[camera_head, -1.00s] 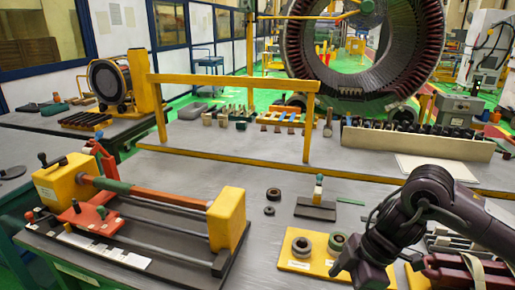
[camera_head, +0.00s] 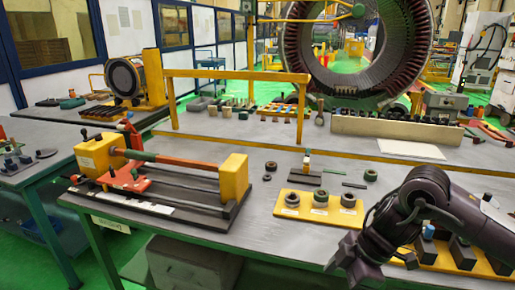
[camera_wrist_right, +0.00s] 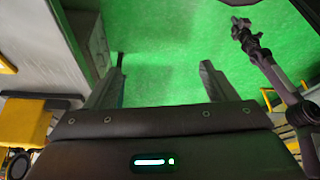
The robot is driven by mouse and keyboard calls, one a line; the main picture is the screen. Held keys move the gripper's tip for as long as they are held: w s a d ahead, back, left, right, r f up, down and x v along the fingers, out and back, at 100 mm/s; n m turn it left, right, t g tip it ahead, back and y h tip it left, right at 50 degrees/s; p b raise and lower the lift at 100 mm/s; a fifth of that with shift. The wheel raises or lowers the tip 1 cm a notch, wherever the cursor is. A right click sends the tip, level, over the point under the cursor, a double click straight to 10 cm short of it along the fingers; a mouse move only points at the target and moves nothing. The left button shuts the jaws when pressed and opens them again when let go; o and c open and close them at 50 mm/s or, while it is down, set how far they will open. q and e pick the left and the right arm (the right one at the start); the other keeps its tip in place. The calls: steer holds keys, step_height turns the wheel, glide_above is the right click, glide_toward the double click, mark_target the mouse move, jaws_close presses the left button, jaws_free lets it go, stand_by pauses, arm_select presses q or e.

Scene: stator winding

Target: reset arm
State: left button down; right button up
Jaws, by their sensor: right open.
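My right arm comes in from the right in the head view, and its gripper (camera_head: 352,264) hangs over or just beyond the near edge of the grey workbench (camera_head: 262,235); I cannot tell which. In the right wrist view the two fingers of my right gripper (camera_wrist_right: 162,66) stand wide apart. Nothing is between them but green floor. Another dark arm, which looks like my left one, shows at the upper right of that view; its gripper (camera_wrist_right: 240,28) is too small to read. My left arm is not in the head view.
A yellow-ended winding fixture (camera_head: 165,172) stands on the workbench at left. A yellow plate (camera_head: 310,208) holds three dark rings near the right arm. A yellow frame (camera_head: 235,75) crosses behind. A long bin (camera_head: 395,130) stands further back. Green floor (camera_head: 30,225) is at left.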

steer(key=w+a+f+m+t+y, duration=0.3)
steer(key=w+a+f+t+y, duration=0.15)
steer(key=w+a+f, duration=0.65)
steer(key=s+d+f+m+t+h, duration=0.1)
steer(key=d+f+m, duration=0.25)
steer(key=f, duration=0.85)
steer(key=s+d+f+m+t+h, duration=0.1)
steer(key=s+d+f+m+h, duration=0.2)
steer(key=f, duration=0.9)
steer(key=s+d+f+m+g+h, duration=0.2)
steer(key=s+d+f, duration=0.3)
steer(key=s+f, duration=0.75)
steer(key=s+d+f+m+g+h, duration=0.2)
steer(key=s+d+f+m, duration=0.15)
steer(key=s+f, duration=0.95)
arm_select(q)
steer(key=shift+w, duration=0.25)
arm_select(e)
steer(key=s+d+g+h, duration=0.1)
steer(key=s+d+g, duration=0.1)
steer(key=s, duration=1.5)
steer(key=shift+s+d, duration=0.15)
steer(key=shift+d, duration=0.05)
